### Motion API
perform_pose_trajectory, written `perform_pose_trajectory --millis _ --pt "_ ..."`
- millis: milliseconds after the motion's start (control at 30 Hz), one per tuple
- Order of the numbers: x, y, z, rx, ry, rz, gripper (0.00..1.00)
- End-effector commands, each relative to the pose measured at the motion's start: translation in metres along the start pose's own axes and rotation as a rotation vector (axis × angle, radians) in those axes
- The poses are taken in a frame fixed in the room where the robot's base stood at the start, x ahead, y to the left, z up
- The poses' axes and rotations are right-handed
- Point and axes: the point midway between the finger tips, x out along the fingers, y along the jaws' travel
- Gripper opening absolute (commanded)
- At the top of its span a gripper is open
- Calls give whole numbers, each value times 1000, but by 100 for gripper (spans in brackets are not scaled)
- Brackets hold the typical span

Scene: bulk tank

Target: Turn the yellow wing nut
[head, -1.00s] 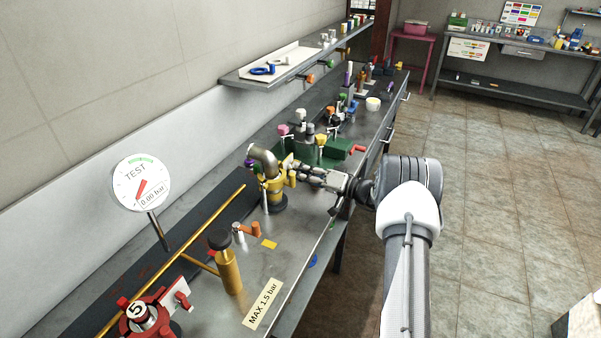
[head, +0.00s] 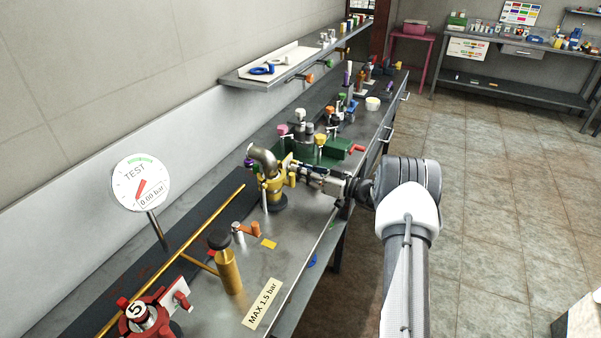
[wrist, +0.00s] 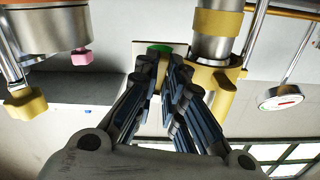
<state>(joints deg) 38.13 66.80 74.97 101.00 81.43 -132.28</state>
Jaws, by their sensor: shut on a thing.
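The yellow fitting (head: 273,190) with a grey pipe elbow (head: 262,158) on it stands on the bench in the middle of the head view. Its yellow flange (wrist: 212,88) shows in the wrist view. My gripper (head: 297,169) reaches in from the right to the fitting's near side. In the wrist view my fingers (wrist: 165,68) are close together on the yellow wing nut, which they mostly hide. A pale yellowish part with a green top (wrist: 158,49) shows just past the fingertips. Another yellow knob (wrist: 24,104) is at the far left.
A dial reading 0.00 bar (head: 140,184) stands to the left. A brass cylinder with a black cap (head: 228,265) and a red clamp (head: 150,318) are nearer. A green block (head: 335,146) and several coloured knobs stand behind.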

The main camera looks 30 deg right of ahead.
Motion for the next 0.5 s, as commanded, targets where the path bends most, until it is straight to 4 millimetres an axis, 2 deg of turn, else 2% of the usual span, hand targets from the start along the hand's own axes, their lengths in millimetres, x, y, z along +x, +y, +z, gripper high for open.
perform_pose_trajectory --millis 500 --pt "0 0 0 -41 1 0 0"
